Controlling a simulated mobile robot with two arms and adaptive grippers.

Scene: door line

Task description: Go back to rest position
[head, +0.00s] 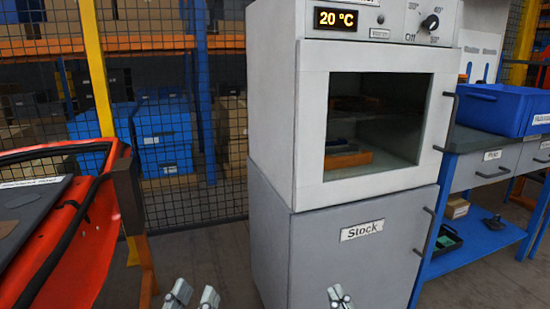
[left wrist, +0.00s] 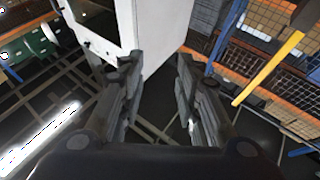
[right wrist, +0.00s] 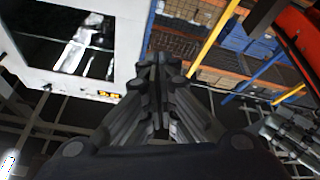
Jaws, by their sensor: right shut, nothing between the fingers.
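My left gripper (head: 192,296) shows at the bottom edge of the head view, left of the oven cabinet. Its two fingers stand apart with nothing between them; the left wrist view (left wrist: 158,95) also shows them spread. My right gripper (head: 340,297) is at the bottom edge in front of the grey lower cabinet. Its fingers are together and empty in the right wrist view (right wrist: 161,85). Both grippers appear apart from the things around them.
A white oven (head: 310,130) reading 20 °C stands on a grey cabinet labelled Stock (head: 330,262); both doors are shut. A red-orange car door (head: 85,225) is at left. A blue bin (head: 495,110) sits on the right workbench. A mesh fence (head: 180,120) stands behind.

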